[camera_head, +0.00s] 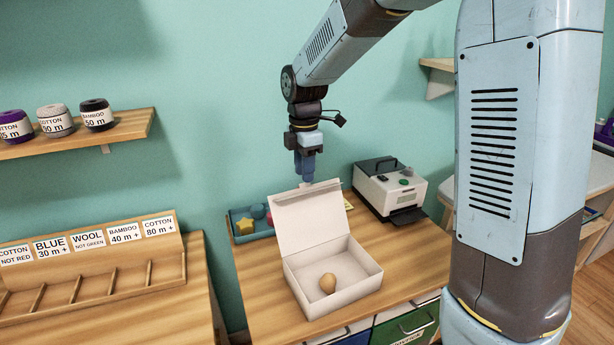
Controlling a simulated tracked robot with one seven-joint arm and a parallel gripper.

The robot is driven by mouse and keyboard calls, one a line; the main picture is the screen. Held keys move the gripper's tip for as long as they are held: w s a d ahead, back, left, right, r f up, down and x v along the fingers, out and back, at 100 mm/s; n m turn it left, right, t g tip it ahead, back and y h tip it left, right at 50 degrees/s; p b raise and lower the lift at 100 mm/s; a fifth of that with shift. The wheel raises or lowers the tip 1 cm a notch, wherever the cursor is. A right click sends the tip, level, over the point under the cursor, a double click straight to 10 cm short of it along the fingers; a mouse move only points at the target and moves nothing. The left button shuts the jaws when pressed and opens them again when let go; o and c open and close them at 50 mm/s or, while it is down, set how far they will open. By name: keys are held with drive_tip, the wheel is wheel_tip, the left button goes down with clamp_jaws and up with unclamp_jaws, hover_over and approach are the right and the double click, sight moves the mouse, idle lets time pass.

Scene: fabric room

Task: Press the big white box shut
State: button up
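The big white box (340,293) stands on the wooden cabinet top, with its lid (311,222) raised and leaning slightly back.
A blue tray (241,239) with coloured shapes stands behind the box on the left. A white and black machine (390,189) stands at the back right. A sorting rack (95,270) is at left, below a shelf (75,138) with yarn.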

drive_tip(key=shift+f, duration=1.2)
clamp_jaws()
idle(0.3)
idle(0.3)
